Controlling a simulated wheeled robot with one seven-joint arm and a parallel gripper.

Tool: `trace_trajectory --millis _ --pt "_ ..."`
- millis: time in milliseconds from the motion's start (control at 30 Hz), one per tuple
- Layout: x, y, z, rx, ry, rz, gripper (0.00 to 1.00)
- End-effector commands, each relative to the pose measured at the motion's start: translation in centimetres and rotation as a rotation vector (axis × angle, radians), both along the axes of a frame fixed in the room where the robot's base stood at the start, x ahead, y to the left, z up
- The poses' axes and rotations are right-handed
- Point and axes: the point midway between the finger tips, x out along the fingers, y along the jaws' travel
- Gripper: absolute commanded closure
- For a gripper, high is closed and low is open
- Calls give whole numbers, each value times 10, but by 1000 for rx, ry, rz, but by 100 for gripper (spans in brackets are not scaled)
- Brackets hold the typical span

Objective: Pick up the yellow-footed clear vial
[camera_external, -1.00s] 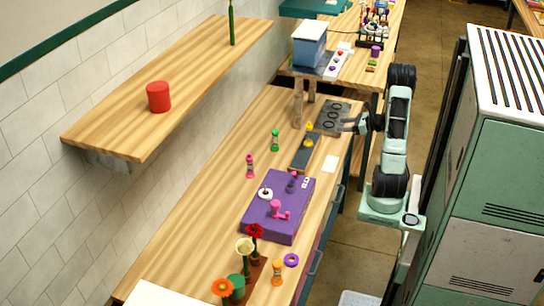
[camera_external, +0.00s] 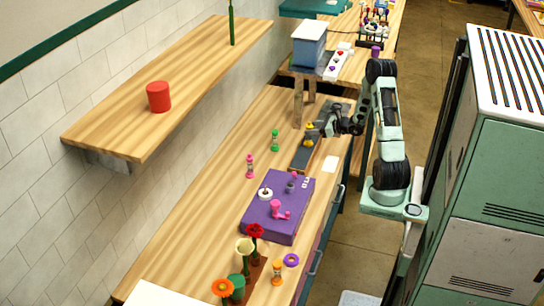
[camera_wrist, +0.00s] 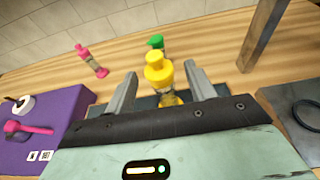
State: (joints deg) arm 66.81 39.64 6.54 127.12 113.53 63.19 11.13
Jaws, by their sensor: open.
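The yellow-footed clear vial (camera_external: 309,137) stands upright on the dark grey strip on the workbench, with a yellow cap. In the wrist view the vial (camera_wrist: 160,75) is between my two fingers, with space on both sides. My gripper (camera_external: 317,127) is open beside it, reaching in from the right; its fingers (camera_wrist: 161,77) point toward the vial. The vial's foot shows low between the fingers, just above the gripper body, which hides what lies below it.
A green vial (camera_external: 275,140) and a pink vial (camera_external: 250,167) stand to the left on the bench. A purple box (camera_external: 290,222) with pink and white parts lies in front. A wooden post (camera_external: 298,105) stands behind the vial.

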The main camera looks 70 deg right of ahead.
Motion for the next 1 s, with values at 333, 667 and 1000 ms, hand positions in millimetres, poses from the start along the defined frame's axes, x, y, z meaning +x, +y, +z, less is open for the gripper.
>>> trace_trajectory --millis 333,667,1000 --pt "18 -1 -5 -1 0 -1 45" --pt "18 0 -5 -1 0 -1 100" --pt "18 0 -3 -2 -2 0 100"
